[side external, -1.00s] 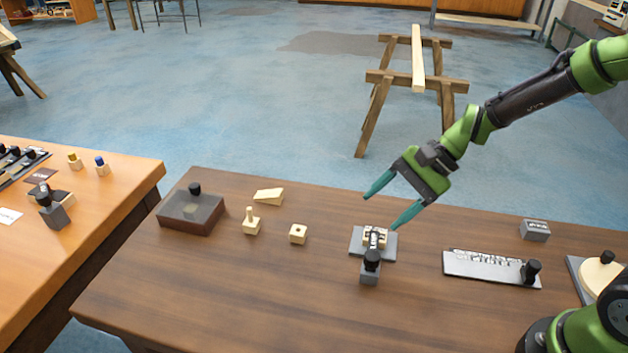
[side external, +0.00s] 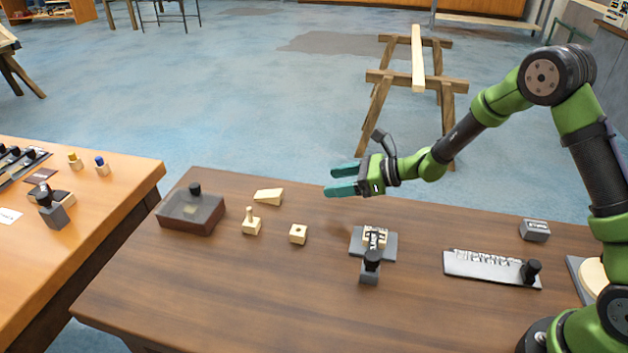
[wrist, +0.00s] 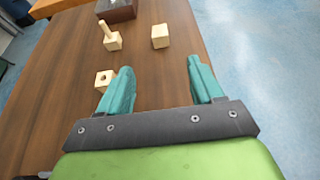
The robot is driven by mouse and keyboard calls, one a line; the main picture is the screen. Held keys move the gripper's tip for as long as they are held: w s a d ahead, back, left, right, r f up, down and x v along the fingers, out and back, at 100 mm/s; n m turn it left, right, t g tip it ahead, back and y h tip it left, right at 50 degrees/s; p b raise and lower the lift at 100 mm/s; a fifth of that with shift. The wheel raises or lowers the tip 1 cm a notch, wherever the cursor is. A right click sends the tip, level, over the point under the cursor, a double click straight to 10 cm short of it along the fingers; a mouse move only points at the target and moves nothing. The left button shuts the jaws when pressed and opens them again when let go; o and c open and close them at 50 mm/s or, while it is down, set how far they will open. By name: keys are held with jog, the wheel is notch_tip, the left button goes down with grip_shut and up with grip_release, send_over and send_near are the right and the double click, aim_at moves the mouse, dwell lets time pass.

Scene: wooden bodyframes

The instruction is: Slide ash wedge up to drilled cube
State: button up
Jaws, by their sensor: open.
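The pale ash wedge (side external: 268,197) lies flat near the far edge of the dark table; in the wrist view it (wrist: 160,37) is ahead, between the lines of the fingers. The drilled cube (side external: 298,235), with a dark hole on top, stands apart from the wedge, nearer the table's front and to its right. In the wrist view the cube (wrist: 103,79) is beside the left fingertip. My gripper (side external: 330,180) is open and empty, raised near the table's far edge, right of the wedge, with its fingers pointing left. The fingers also show in the wrist view (wrist: 159,68).
A pale block with a peg (side external: 251,226) stands left of the drilled cube. A dark box with a black knob (side external: 190,213) is farther left. A grey fixture (side external: 372,255) and a metal type tray (side external: 490,268) are to the right. The front middle of the table is clear.

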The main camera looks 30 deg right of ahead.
aim_at(274, 193)
jog(key=x, duration=1.7)
jog(key=shift+c, duration=0.3)
jog(key=shift+s, duration=0.1)
jog(key=c, duration=1)
